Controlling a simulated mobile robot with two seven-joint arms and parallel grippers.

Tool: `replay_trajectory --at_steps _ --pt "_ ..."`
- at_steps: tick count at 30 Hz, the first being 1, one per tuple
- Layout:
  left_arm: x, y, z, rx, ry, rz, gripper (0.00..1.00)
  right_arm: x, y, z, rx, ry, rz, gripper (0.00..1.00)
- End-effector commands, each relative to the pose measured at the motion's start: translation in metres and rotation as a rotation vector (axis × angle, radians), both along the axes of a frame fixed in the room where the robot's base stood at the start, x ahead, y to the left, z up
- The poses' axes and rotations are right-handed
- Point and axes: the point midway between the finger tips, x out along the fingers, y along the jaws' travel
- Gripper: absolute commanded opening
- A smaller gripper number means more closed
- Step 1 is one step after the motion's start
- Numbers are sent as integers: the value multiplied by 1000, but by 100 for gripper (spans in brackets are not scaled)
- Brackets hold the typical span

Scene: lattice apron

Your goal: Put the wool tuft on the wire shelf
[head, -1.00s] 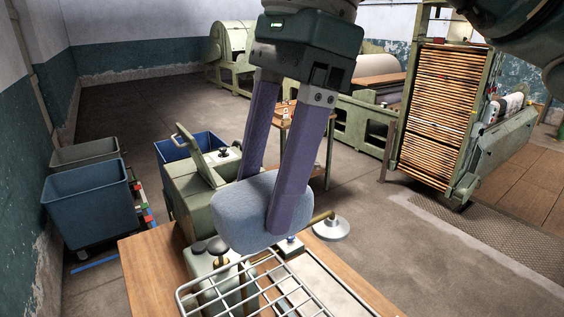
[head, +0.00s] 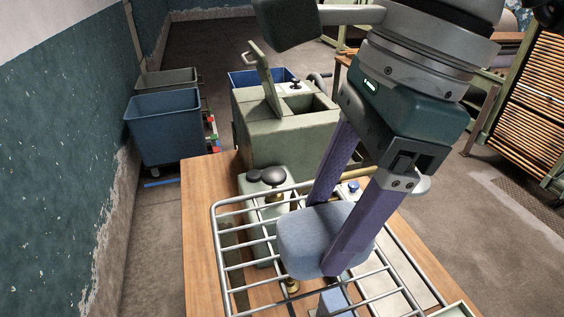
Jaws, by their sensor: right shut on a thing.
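The wool tuft (head: 305,240) is a pale blue-grey, rounded block in the middle of the head view. My right gripper (head: 330,232), with long purple fingers, comes down from the upper right and is shut on it. The wire shelf (head: 217,238) is a grey metal grid in the foreground. The tuft is over the shelf's bars, and its lower edge overlaps them in the picture. I cannot tell whether it touches them. The tuft hides part of the grid. My left gripper is not in view.
A wooden table (head: 200,235) lies under the shelf. A green machine (head: 285,130) with an open lid stands behind it. A small green device with dark knobs (head: 272,176) is close to the shelf's far side. A blue bin (head: 165,130) stands on the floor at left.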

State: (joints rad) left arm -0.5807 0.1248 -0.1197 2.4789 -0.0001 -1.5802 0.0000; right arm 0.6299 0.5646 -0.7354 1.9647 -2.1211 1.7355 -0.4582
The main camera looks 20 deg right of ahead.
Motion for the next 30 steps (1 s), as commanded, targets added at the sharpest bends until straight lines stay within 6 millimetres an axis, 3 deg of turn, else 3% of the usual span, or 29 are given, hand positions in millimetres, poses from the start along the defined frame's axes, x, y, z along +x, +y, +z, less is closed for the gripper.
replay_trajectory --at_steps 3,6,16,17,25,30 --pt "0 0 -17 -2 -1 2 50 -6 7 -26 3 3 5 16" --pt "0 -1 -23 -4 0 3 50 -9 10 -37 1 2 6 16" --pt "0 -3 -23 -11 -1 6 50 -9 10 -38 0 1 5 16" --pt "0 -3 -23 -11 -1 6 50 -9 10 -38 0 1 5 69" --pt "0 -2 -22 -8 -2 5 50 -9 10 -36 0 1 4 99" --pt "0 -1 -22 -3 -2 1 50 -9 10 -36 0 1 4 99"
